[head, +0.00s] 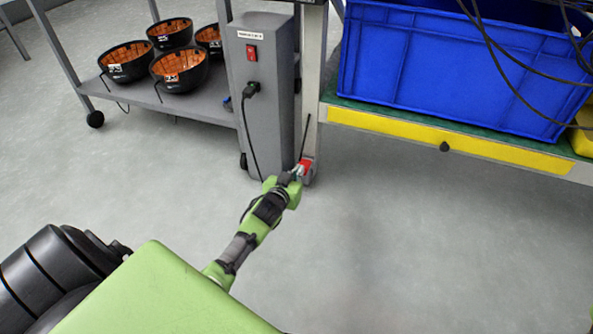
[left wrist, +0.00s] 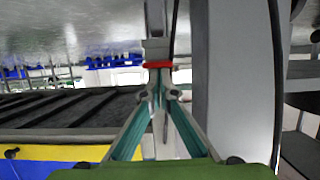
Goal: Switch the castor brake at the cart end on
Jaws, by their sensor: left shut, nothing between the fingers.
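The castor brake is a small red pedal (head: 306,165) at the foot of the grey upright post of the cart end. In the left wrist view the red pedal (left wrist: 158,64) shows just beyond the fingertips, in front of a grey part. My left gripper (head: 298,172) is down at the pedal, its arm reaching in from the lower left. Its teal fingers (left wrist: 155,88) come together at the tips, shut and empty. Whether the tips touch the pedal I cannot tell. The castor wheel is mostly hidden. My right gripper is not in view.
A tall grey box (head: 262,95) with a red switch and a hanging cable stands just left of the post. A shelf (head: 205,102) with several black bowls is behind it. A blue crate (head: 450,65) sits on the yellow-edged bench (head: 400,127). The floor at right is clear.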

